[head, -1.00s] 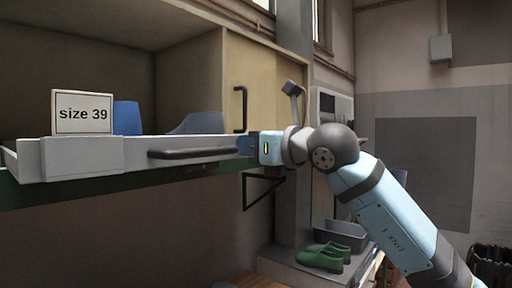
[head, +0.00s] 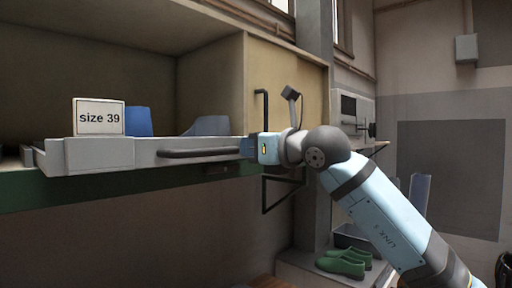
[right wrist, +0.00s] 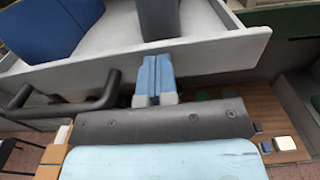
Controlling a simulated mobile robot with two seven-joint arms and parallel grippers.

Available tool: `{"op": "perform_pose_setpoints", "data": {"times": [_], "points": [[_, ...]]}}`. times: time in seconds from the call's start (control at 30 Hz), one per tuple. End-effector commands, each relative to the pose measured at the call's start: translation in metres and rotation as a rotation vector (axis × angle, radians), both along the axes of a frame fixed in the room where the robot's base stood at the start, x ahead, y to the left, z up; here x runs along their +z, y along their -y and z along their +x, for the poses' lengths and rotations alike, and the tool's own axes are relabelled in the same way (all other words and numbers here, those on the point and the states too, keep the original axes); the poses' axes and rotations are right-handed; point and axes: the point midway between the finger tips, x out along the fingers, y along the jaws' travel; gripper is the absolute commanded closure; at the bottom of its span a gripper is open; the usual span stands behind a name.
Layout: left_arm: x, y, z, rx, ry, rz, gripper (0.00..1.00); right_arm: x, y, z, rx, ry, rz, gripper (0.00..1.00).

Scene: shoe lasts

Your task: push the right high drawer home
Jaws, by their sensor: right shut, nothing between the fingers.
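The high drawer (head: 105,155) is a grey tray standing out from the cabinet, with a dark bar handle (head: 200,153) on its front. My right gripper (head: 248,146) is shut and empty at the right end of the drawer front, beside the handle. In the right wrist view its blue fingers (right wrist: 155,80) are together, with the tips against or very near the drawer's grey wall (right wrist: 215,58). The handle (right wrist: 75,105) lies to their left there. Exact contact is hard to tell. My left gripper is out of view.
A "size 39" card (head: 100,117) stands at the drawer, with a blue object (head: 138,121) behind it. The cabinet door (head: 285,90) has a dark handle. Below right, green shoes (head: 342,264) stand on a low surface near a grey bin (head: 352,236).

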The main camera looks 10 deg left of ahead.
Motion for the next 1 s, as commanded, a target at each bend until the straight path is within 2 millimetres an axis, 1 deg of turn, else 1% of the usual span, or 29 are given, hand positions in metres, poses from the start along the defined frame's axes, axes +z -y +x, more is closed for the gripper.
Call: {"op": "perform_pose_setpoints", "data": {"times": [0.1, 0.3, 0.43, 0.77, 1.0], "points": [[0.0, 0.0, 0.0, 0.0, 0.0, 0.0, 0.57, 0.0, -0.01, 0.006, 0.0, 0.0, 0.0, 1.0], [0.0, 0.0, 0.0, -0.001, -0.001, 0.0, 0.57, 0.0, -0.023, 0.016, 0.0, 0.0, 0.0, 1.0], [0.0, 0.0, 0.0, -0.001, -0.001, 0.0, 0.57, 0.0, -0.026, 0.019, 0.0, 0.0, 0.0, 1.0], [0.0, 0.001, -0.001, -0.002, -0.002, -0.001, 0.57, 0.0, -0.027, 0.02, 0.0, 0.0, 0.0, 1.0], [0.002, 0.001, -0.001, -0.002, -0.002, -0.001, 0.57, 0.001, -0.043, 0.03, 0.001, 0.001, -0.001, 1.0]]}}
